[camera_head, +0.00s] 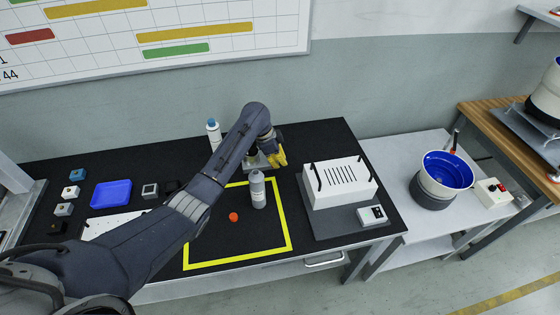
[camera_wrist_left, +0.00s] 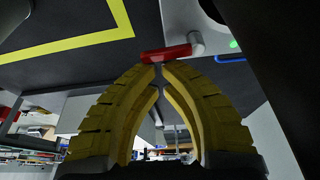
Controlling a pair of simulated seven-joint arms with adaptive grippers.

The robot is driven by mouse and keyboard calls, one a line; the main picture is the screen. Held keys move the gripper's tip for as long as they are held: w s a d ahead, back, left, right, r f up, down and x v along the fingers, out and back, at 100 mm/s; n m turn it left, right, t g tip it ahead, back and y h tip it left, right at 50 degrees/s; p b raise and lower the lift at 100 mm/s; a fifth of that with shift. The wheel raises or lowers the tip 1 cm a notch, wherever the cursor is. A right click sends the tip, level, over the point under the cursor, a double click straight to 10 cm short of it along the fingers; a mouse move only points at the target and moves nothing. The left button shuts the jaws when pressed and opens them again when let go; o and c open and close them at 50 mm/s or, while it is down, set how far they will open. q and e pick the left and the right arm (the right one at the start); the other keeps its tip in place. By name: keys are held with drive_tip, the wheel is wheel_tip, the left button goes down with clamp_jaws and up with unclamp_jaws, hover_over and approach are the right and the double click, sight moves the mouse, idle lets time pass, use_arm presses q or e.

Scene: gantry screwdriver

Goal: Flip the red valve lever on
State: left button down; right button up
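The red valve lever (camera_wrist_left: 165,54) shows in the left wrist view as a short red bar, beside a pale grey rounded fitting (camera_wrist_left: 195,42). My left gripper (camera_wrist_left: 157,66) has yellow fingers whose tips are brought almost together, just at the lever. I cannot tell whether they touch it, and nothing shows gripped between them. In the head view the left gripper (camera_head: 280,158) is low over the back of the black table, next to a grey metal part (camera_head: 254,162). There the lever is hidden by my arm and fingers. My right gripper is not in view.
A blue-capped bottle (camera_head: 213,134) stands behind my arm. A white box (camera_head: 341,184) is right; a blue tray (camera_head: 111,194) is left.

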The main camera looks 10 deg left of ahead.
use_arm(q)
drive_tip(key=v, duration=1.2)
idle(0.5)
